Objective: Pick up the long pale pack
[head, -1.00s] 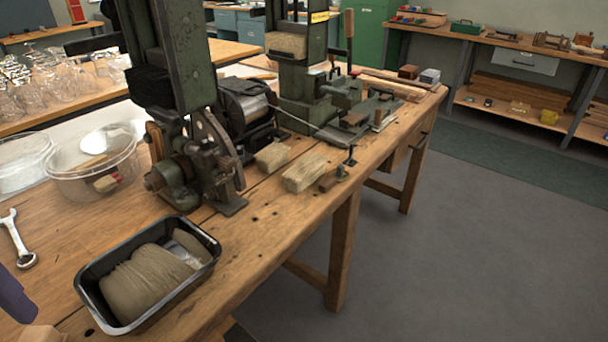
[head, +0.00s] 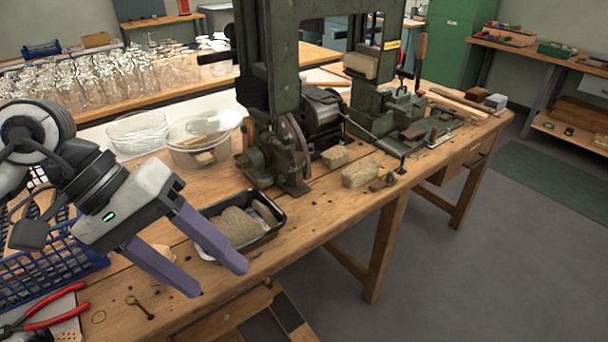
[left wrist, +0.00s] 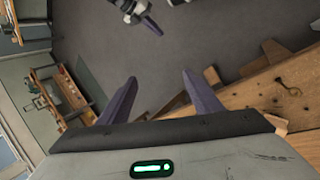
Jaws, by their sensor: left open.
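A long pale block-like pack (head: 360,174) lies on the wooden bench in front of the green machine, with a shorter pale block (head: 335,157) just behind it. Folded pale fibre (head: 236,226) also lies in a black tray (head: 270,236). My left gripper (head: 216,278) is open and empty over the bench's front, left of and nearer than the tray, partly covering it. Its two purple fingers also show in the left wrist view (left wrist: 160,100), with floor and the bench edge beyond. What looks like part of my right gripper (left wrist: 148,22) shows small at the top there; its jaws are unclear.
Clear round tubs (head: 198,145) stand behind the tray. The green machine (head: 275,160) rises close behind the pale blocks. A blue crate (head: 50,250) and red-handled pliers (head: 50,318) are at left. The bench front right of the tray is mostly clear.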

